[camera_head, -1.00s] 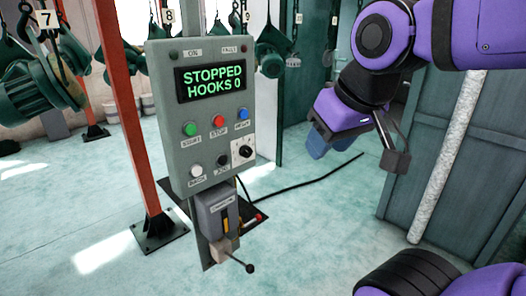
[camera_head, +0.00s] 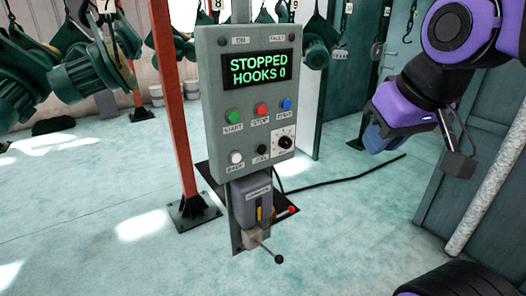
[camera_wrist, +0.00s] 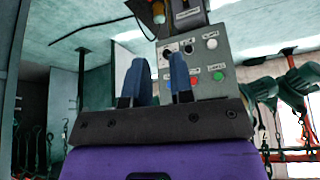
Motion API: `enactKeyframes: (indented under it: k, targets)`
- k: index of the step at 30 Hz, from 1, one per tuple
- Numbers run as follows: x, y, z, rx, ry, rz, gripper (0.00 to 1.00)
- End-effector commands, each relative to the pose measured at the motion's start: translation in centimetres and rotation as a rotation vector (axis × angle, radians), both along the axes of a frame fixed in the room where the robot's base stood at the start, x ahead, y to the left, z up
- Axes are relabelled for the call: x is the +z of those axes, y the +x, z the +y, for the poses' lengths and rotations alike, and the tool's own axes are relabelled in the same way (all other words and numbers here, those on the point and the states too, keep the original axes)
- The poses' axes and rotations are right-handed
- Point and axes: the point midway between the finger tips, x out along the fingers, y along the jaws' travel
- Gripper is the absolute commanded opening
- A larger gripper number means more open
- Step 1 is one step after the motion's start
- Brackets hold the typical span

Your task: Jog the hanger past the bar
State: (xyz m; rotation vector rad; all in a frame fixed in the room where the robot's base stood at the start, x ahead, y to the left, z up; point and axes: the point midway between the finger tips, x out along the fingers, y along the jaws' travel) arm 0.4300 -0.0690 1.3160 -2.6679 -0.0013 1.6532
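A grey control panel (camera_head: 210,120) stands on a post; its display (camera_head: 258,68) reads "STOPPED HOOKS 0". It has a green start button (camera_head: 233,117), a red stop button (camera_head: 261,110), a blue button (camera_head: 287,104), a white button (camera_head: 237,157), a small black jog button (camera_head: 262,150) and a dial (camera_head: 285,143). Green motor-like parts (camera_head: 75,88) hang from hooks at the upper left. I cannot tell which hanger or bar is meant. My gripper (camera_head: 384,139) is right of the panel, apart from it. In the wrist view its blue fingers (camera_wrist: 158,82) are apart and empty; the panel appears upside down beyond.
A red post (camera_head: 172,100) stands left of the panel on a dark base plate. A grey box with a lever (camera_head: 264,251) is below the panel. A black cable (camera_head: 345,178) runs across the floor to the right. Teal cabinet panels (camera_head: 478,150) stand at the right. The left floor is open.

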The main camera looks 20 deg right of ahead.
Motion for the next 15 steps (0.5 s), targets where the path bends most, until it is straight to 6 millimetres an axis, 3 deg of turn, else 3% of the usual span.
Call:
enactKeyframes:
  k: [1, 3, 15]
  targets:
    - [0.0, 0.0, 0.0, 0.0, 0.0, 0.0, 0.1]
    - [0.0, 0.0, 0.0, 0.0, 0.0, 0.0, 0.0]
    - [0.0, 0.0, 0.0, 0.0, 0.0, 0.0, 0.0]
